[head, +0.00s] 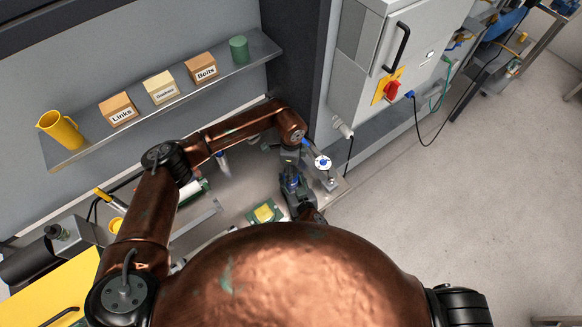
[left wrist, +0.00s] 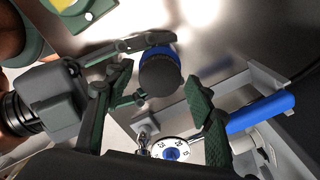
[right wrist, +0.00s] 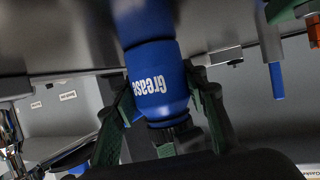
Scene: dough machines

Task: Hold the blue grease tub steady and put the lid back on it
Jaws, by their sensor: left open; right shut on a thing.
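The blue grease tub (right wrist: 160,82) stands on the metal table in the right wrist view, which shows it upside down. My right gripper (right wrist: 156,90) is shut around its sides. A dark round lid (left wrist: 160,78) covers the tub's top in the left wrist view, with blue showing at its edge. I cannot tell whether it is fully seated. My left gripper (left wrist: 159,82) is open over the lid, one finger on each side with visible gaps. In the head view the grippers are close together at the table's right end, and the tub is mostly hidden.
A blue handle (left wrist: 262,113) and a white dial (left wrist: 172,151) are close beside the left fingers. A green and yellow item (head: 264,211) lies on the table to the left. A wall shelf (head: 160,115) holds labelled boxes and a yellow jug (head: 60,130).

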